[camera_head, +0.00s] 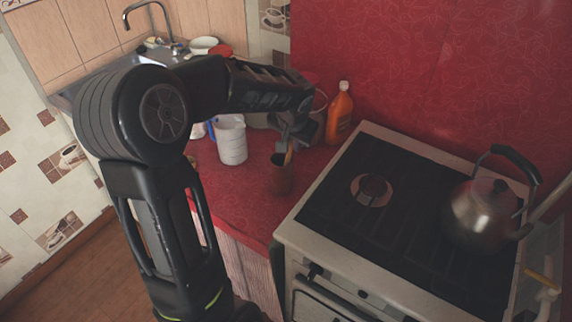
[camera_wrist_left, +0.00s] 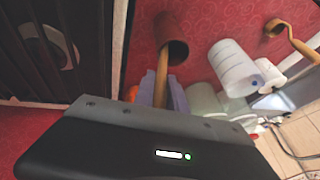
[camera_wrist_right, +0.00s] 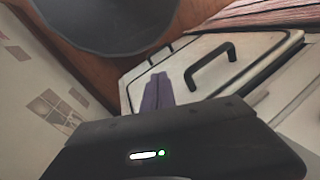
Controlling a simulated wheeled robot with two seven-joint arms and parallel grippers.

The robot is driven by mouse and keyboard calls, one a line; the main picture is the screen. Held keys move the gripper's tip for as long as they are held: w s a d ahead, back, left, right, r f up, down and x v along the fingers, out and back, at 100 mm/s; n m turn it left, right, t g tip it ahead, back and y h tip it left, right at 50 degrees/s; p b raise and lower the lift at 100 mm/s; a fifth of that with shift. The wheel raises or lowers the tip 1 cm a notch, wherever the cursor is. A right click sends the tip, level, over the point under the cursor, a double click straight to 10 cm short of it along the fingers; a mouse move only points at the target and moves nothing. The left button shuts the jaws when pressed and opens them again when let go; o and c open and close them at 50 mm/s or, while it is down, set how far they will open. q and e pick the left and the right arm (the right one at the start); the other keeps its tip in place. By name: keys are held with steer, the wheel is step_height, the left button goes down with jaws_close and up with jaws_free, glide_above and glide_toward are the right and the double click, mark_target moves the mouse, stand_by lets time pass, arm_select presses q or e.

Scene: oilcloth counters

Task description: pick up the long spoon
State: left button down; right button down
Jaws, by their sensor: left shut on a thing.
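The long spoon shows as a thin wooden shaft (camera_wrist_left: 173,88) rising from a brown cup (camera_wrist_left: 178,52) in the left wrist view; its other end is hidden inside the cup. In the head view the shaft (camera_head: 288,157) stands slightly tilted in the cup (camera_head: 281,180) on the red counter. My left gripper (camera_head: 297,137) is above the cup, shut on the spoon's upper part. Its fingers (camera_wrist_left: 152,90) also show in the left wrist view. My right gripper (camera_wrist_right: 157,92) shows only in the right wrist view, with its fingers together and nothing seen between them.
The stove (camera_head: 370,215) with a kettle (camera_head: 482,212) stands right of the cup. A white canister (camera_head: 232,146) is left of it, and an orange bottle (camera_head: 340,113) is behind. A curved brown utensil (camera_wrist_left: 292,36) lies nearby. A white door with a handle (camera_wrist_right: 210,65) faces my right gripper.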

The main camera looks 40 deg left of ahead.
stand_by(0.4)
arm_select(q)
step_height(320, 180, up, 18)
steer(key=shift+b, duration=0.4)
stand_by(0.8)
